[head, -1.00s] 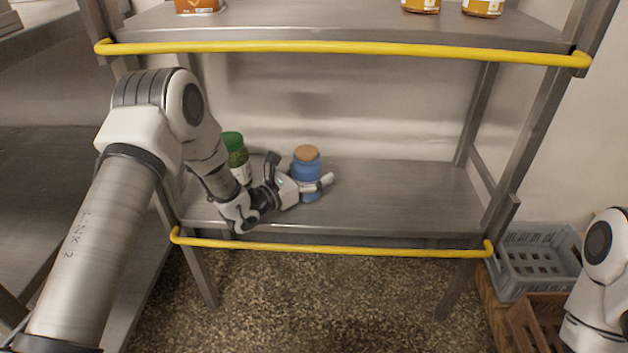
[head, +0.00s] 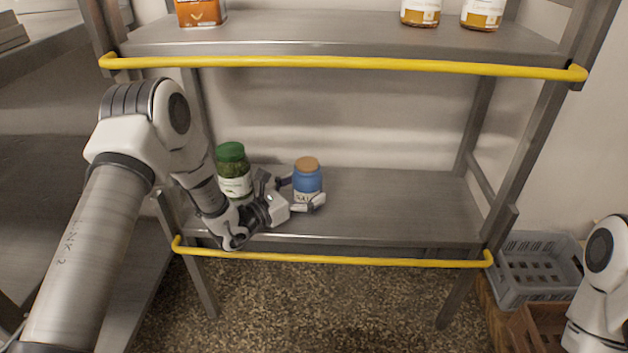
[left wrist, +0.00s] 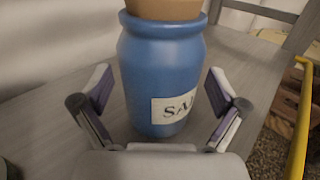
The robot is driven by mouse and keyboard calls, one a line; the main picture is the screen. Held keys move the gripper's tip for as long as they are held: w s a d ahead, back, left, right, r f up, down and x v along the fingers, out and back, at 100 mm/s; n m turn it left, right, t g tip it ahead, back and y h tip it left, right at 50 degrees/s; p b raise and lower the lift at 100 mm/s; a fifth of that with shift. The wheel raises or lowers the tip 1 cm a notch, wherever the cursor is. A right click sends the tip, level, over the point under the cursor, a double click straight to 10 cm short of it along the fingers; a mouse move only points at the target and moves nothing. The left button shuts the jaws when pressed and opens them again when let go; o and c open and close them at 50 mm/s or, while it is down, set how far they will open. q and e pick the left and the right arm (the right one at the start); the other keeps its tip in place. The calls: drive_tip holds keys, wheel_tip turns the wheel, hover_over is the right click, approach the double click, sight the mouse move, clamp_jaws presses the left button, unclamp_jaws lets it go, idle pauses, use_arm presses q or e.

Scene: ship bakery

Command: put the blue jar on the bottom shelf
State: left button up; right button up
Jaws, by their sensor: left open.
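The blue jar (head: 307,180) has a cork-coloured lid and a pale label. It stands upright on the bottom shelf (head: 400,205), right of a green-lidded jar (head: 234,172). My left gripper (head: 300,193) is open, with its fingers pointing at the blue jar from the left. In the left wrist view the blue jar (left wrist: 162,75) stands upright just ahead, with an open finger on each side and gaps beside it. Only part of my right arm shows at the right edge; its gripper is out of view.
Yellow rails run along the front edges of the upper shelf (head: 340,65) and the bottom shelf. The upper shelf holds an orange tin (head: 201,13) and two amber jars. A grey crate (head: 538,265) stands at the lower right. The bottom shelf's right half is clear.

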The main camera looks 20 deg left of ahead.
sight(295, 192)
use_arm(q)
drive_tip(key=p+v, duration=0.1)
drive_tip(key=v, duration=0.3)
drive_tip(key=p+v, duration=0.1)
drive_tip(key=v, duration=0.3)
drive_tip(key=shift+a+r, duration=0.1)
drive_tip(key=shift+r, duration=0.15)
drive_tip(key=shift+s+a+f, duration=0.1)
drive_tip(key=shift+s+a, duration=0.05)
drive_tip(key=shift+s, duration=0.35)
